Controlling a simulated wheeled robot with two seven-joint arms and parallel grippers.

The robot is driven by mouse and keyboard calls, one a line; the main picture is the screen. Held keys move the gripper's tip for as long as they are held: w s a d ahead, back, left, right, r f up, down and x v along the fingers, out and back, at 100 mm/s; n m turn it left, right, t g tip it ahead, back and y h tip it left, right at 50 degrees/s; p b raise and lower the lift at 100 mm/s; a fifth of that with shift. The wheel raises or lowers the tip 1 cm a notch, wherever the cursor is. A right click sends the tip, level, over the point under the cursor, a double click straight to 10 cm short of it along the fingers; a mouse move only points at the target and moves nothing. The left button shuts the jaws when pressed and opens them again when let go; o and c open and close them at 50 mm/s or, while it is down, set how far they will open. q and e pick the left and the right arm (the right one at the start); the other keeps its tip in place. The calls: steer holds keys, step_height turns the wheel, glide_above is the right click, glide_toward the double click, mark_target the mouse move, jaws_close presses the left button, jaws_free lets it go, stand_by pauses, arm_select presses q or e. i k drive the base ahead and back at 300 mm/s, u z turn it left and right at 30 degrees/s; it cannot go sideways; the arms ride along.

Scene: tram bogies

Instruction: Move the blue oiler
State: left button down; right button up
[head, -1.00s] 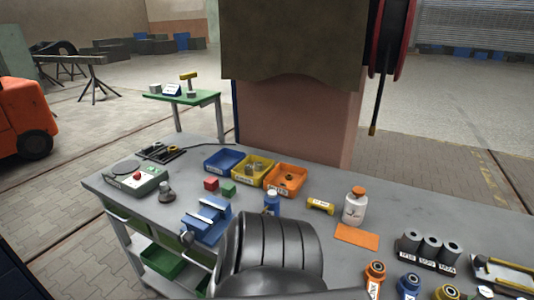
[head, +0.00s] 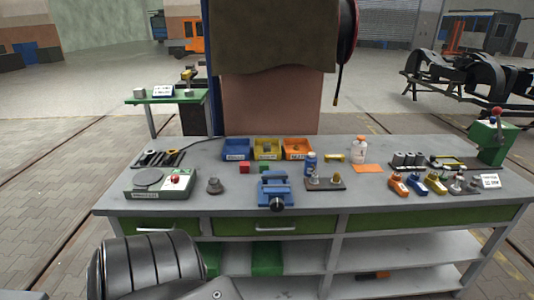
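A small blue item (head: 419,183) with a rounded body stands near the right front of the grey workbench (head: 240,203), between an orange one (head: 398,185) and a yellow one (head: 436,184). It looks like the blue oiler, but it is too small to be sure. A blue bottle (head: 311,164) also stands near the bench's middle. A dark ribbed part of my arm fills the lower left of the head view, in front of the bench. Neither gripper shows.
Blue (head: 236,150), yellow (head: 267,150) and orange (head: 297,150) bins stand at the back. A blue vise (head: 275,190) sits at the front middle. A green press (head: 492,141) stands at the right end.

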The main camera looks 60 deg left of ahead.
mark_target(310, 165)
steer(key=k, duration=0.15)
steer(key=u, duration=0.7)
